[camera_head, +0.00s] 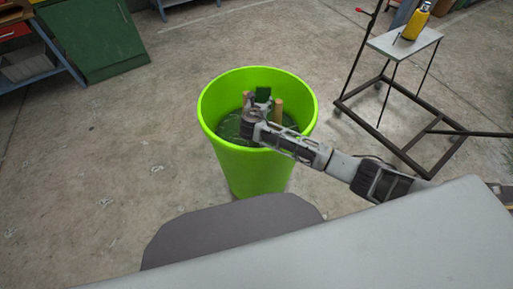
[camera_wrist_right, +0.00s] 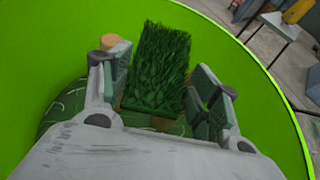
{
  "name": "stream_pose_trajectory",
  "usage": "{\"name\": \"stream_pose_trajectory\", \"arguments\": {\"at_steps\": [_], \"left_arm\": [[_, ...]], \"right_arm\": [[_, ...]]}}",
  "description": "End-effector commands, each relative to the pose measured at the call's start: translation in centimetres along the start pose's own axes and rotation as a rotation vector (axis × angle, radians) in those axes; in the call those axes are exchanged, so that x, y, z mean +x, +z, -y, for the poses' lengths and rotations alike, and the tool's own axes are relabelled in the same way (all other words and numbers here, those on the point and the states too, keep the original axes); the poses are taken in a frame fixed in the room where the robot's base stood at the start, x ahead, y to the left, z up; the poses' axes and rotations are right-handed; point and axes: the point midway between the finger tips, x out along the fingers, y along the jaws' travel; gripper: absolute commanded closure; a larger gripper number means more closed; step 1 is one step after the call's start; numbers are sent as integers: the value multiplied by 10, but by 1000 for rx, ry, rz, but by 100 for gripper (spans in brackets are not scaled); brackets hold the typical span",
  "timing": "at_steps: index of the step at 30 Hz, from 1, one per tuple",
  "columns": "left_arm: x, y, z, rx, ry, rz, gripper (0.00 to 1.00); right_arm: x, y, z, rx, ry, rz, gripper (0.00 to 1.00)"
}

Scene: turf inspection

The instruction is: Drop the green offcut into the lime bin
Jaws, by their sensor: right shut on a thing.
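The lime bin (camera_head: 250,170) stands on the concrete floor in the middle of the head view. My right arm reaches in from the right, and my right gripper (camera_head: 260,100) is over the bin's mouth. My left gripper is not in view.
Inside the bin are dark green patterned material (camera_wrist_right: 62,112) and wooden pieces, one a round-ended post (camera_head: 278,112). A dark metal cart (camera_head: 405,120) with a yellow bottle (camera_head: 416,22) stands at the right. A green cabinet (camera_head: 92,38) is at the back left. Floor left of the bin is clear.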

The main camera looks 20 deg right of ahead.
Motion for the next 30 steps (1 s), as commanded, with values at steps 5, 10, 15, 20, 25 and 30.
{"name": "stream_pose_trajectory", "arguments": {"at_steps": [5,10,15,20,25,30], "left_arm": [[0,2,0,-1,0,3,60],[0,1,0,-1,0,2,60],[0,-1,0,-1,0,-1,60],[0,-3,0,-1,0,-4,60],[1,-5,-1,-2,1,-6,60],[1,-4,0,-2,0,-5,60]], "right_arm": [[0,0,0,0,0,0,52],[0,0,0,0,0,0,19],[0,0,0,0,0,0,13],[0,0,0,0,0,0,13],[-2,0,0,0,0,0,13],[-8,0,-1,0,2,0,13]]}}
